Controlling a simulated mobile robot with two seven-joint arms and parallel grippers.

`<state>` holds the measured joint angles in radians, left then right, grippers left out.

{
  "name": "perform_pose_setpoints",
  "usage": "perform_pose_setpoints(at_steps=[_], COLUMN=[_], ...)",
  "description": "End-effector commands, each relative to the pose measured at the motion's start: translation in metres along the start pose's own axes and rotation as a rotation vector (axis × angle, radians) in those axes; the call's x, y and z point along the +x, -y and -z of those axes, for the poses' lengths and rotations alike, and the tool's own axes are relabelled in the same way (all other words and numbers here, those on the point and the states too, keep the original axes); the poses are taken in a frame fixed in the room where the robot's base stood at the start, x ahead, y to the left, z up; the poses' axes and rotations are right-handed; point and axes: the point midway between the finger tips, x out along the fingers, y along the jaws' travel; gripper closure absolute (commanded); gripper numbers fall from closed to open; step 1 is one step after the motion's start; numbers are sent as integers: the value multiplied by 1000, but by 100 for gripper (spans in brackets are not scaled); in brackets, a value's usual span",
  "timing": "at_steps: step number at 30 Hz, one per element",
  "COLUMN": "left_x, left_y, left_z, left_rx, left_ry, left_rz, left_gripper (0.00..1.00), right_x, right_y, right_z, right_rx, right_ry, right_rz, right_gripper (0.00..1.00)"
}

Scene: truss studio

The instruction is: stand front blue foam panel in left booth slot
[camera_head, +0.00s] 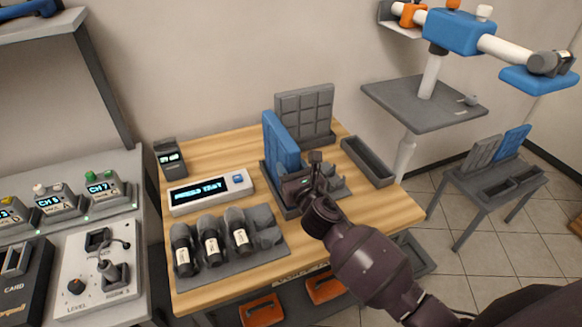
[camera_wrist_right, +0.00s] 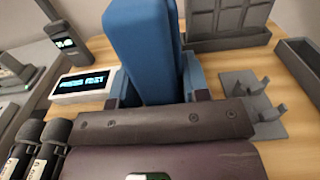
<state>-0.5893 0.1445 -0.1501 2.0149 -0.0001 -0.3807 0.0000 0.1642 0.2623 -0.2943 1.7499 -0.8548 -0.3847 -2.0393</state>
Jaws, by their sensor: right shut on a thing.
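The front blue foam panel (camera_head: 281,143) stands about upright over the left booth slot (camera_head: 265,174), a dark grey tray on the wooden desk. Its lower end is at the slot, but my gripper partly hides it, so I cannot tell how fully it is seated. My right gripper (camera_head: 298,182) is shut on the panel's near lower part. In the right wrist view the blue panel (camera_wrist_right: 146,50) rises tall between the fingers, leaning a little in the picture. My left gripper is not in view.
A grey panel (camera_head: 305,112) stands behind. An empty grey slot (camera_head: 367,160) lies to the right. A small grey holder (camera_head: 338,184) is beside my gripper. A white display box (camera_head: 210,193) and several microphones (camera_head: 211,240) in a rack are left and in front.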

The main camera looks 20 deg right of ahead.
Motion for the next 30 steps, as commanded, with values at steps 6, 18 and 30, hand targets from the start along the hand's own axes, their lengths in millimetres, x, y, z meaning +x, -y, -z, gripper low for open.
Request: perform_pose_setpoints(at_steps=[6,18,30], left_x=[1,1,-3], left_y=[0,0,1], left_z=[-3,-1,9], left_rx=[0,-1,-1], left_ry=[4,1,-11], left_rz=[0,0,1], left_gripper=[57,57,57], right_x=[0,-2,-28], right_y=[0,0,0], right_z=[3,3,2], right_rx=[0,0,0], right_ry=[0,0,1], right_rz=[0,0,0], right_gripper=[56,47,47])
